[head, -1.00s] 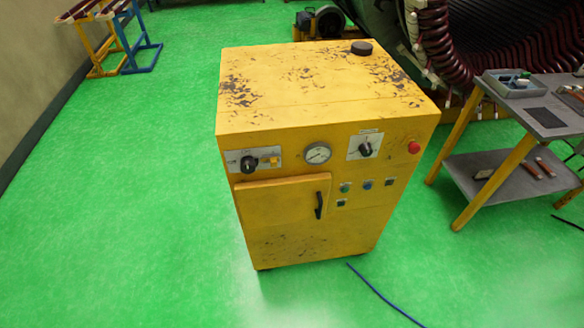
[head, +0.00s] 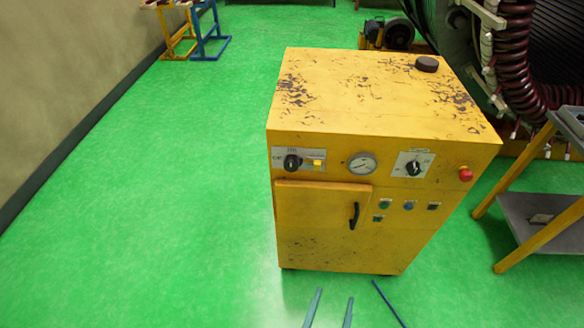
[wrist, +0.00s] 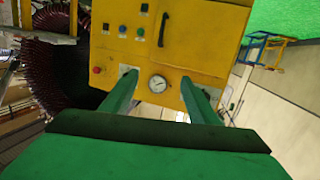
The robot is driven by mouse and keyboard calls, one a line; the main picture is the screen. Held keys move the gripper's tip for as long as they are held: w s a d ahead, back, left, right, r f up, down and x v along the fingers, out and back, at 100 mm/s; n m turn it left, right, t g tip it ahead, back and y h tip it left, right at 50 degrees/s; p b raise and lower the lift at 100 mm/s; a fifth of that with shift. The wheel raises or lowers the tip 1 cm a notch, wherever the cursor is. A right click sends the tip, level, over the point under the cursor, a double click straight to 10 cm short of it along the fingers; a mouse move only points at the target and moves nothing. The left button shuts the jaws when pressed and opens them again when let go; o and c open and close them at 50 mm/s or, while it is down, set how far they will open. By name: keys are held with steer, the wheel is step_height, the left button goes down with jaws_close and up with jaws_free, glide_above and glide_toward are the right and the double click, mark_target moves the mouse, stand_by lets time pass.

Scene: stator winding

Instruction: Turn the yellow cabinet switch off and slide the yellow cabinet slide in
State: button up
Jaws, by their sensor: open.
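The yellow cabinet (head: 370,90) stands upright on the green floor, right of centre in the head view. On its upper left front is a plate with a black rotary switch (head: 292,161) and a small yellow slide (head: 317,163) just to the right of it. A second black knob (head: 413,168) sits on a white plate further right. My gripper (head: 335,296) shows only as two fingertips at the bottom of the head view, in front of the cabinet and apart from it. In the wrist view my gripper (wrist: 158,78) is open and empty, and its fingers partly hide the control plates.
A round gauge (head: 362,163), a red button (head: 465,174) and a door (head: 318,205) with a black handle (head: 354,215) are on the cabinet front. A grey table (head: 535,220) stands at the right. The floor left of the cabinet is clear.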

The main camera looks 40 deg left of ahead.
steer(key=w+a+r+n+y, duration=0.25)
steer(key=w+a+r, duration=0.25)
steer(key=w+a, duration=0.5)
steer(key=y, duration=0.3)
glide_toward(291, 167)
steer(key=shift+g+h, duration=0.25)
steer(key=shift+g, duration=0.05)
steer(key=x, duration=0.9)
steer(key=shift+a+r, duration=0.1)
steer(key=shift+r, duration=0.3)
steer(key=shift+c, duration=0.6)
